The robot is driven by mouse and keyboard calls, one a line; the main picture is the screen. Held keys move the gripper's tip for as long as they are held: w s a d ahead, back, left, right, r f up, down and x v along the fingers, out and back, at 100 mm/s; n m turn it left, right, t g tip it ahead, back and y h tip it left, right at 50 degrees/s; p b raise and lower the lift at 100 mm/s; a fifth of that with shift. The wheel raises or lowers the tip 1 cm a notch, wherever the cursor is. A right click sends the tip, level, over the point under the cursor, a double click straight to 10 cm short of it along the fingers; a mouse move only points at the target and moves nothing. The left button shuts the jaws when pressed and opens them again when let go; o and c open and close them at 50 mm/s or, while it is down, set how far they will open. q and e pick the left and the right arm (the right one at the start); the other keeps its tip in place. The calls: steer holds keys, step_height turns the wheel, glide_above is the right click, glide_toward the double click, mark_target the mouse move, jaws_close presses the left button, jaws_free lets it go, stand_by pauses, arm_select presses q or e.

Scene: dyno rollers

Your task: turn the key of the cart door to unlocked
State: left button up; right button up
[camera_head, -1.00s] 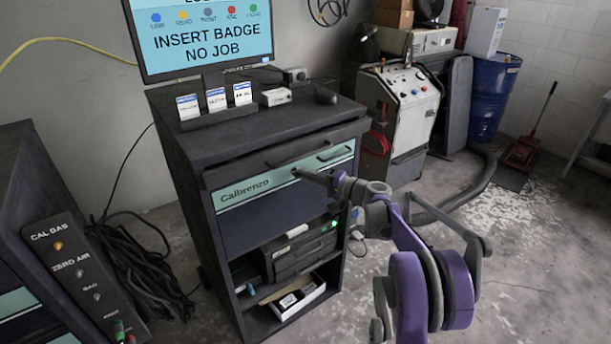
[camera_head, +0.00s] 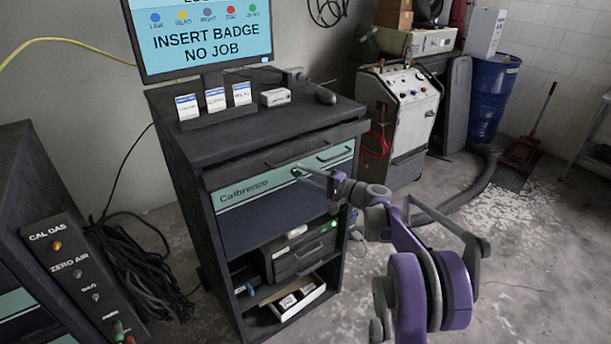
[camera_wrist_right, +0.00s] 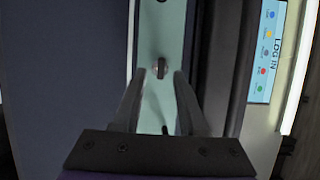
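The dark cart (camera_head: 190,165) stands in the middle of the head view. In the right wrist view, a small metallic key (camera_wrist_right: 161,70) sticks out of the teal strip (camera_wrist_right: 165,30). My right gripper (camera_wrist_right: 160,76) is open, one finger on each side of the key near the tips; contact cannot be told. In the head view, my right gripper (camera_head: 304,173) reaches the right part of the strip and covers the key's area. My left gripper is not in view.
A monitor (camera_head: 203,35), card holders and small boxes stand on the cart top. Open shelves below hold equipment. A Cal Gas panel (camera_head: 80,280) is at left, a wheeled machine (camera_head: 400,110) behind right.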

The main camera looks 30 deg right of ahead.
steer(key=v, duration=1.1)
steer(key=shift+w, duration=0.1)
